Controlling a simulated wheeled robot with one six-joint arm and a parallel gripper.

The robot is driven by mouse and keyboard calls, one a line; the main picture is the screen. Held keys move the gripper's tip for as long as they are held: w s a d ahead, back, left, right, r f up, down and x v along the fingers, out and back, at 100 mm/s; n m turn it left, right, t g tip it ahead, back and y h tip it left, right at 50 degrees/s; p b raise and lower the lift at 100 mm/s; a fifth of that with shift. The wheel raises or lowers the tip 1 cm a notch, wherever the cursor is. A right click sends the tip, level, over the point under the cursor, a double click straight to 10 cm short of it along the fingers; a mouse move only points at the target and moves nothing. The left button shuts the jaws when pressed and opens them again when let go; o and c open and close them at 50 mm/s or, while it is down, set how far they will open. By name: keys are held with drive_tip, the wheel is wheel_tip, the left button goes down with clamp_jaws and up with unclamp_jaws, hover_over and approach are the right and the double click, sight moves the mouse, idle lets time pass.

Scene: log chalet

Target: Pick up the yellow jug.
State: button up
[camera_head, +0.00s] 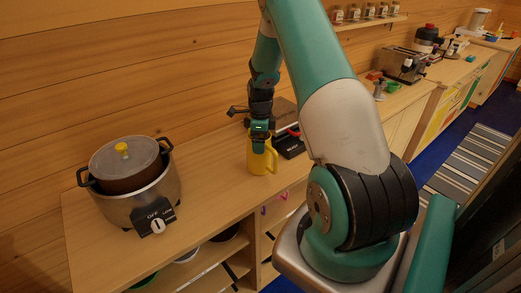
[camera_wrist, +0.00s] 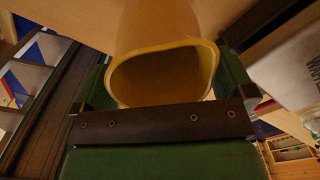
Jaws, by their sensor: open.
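The yellow jug (camera_head: 257,158) stands upright on the wooden counter, with its handle to the right in the head view. My gripper (camera_head: 259,134) reaches down over the top of the jug from above. In the wrist view the jug's open mouth and rim (camera_wrist: 168,42) fill the middle, and the inside looks empty. The green fingers of my gripper (camera_wrist: 166,85) are open, one on each side of the jug. Whether either finger touches its wall is not clear.
A pot cooker (camera_head: 136,184) stands at the left of the counter (camera_head: 215,195). A black and silver device (camera_head: 290,146) sits close behind and right of the jug. A toaster (camera_head: 402,65) stands further right, and a spice shelf (camera_head: 368,20) hangs above. Counter between cooker and jug is clear.

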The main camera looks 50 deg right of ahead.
drive_tip(key=shift+f, duration=0.35)
drive_tip(key=c, duration=1.3)
drive_tip(key=shift+r, duration=0.15)
